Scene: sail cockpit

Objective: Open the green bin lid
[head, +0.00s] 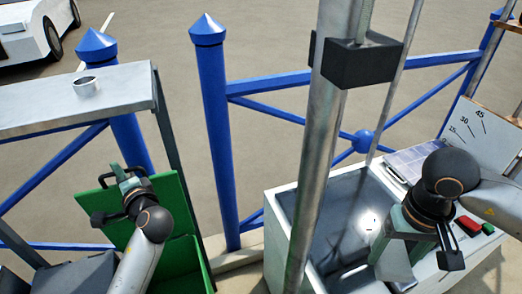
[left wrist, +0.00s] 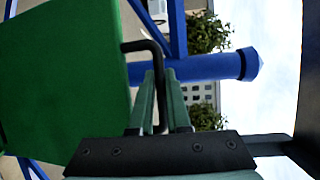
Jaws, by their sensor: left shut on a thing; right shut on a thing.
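The green bin (head: 190,262) stands at the lower left of the head view. Its green lid (head: 172,196) is raised and stands steeply tilted above the bin; it fills the left of the left wrist view (left wrist: 62,75). My left gripper (head: 121,172) is at the lid's upper part. In the left wrist view its fingers (left wrist: 161,88) are shut on the lid's black bent handle (left wrist: 148,46). My right gripper (head: 380,246) is over the grey-topped console at the right, shut on a pale grey piece (head: 395,264) that I cannot identify; my arm partly hides it.
A grey table (head: 50,95) with a metal ring (head: 86,86) stands behind the bin. Blue posts (head: 212,120) and rails rise nearby. A thick metal pole (head: 322,150) crosses before the white console (head: 275,240). A red object (head: 468,227) lies at the far right.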

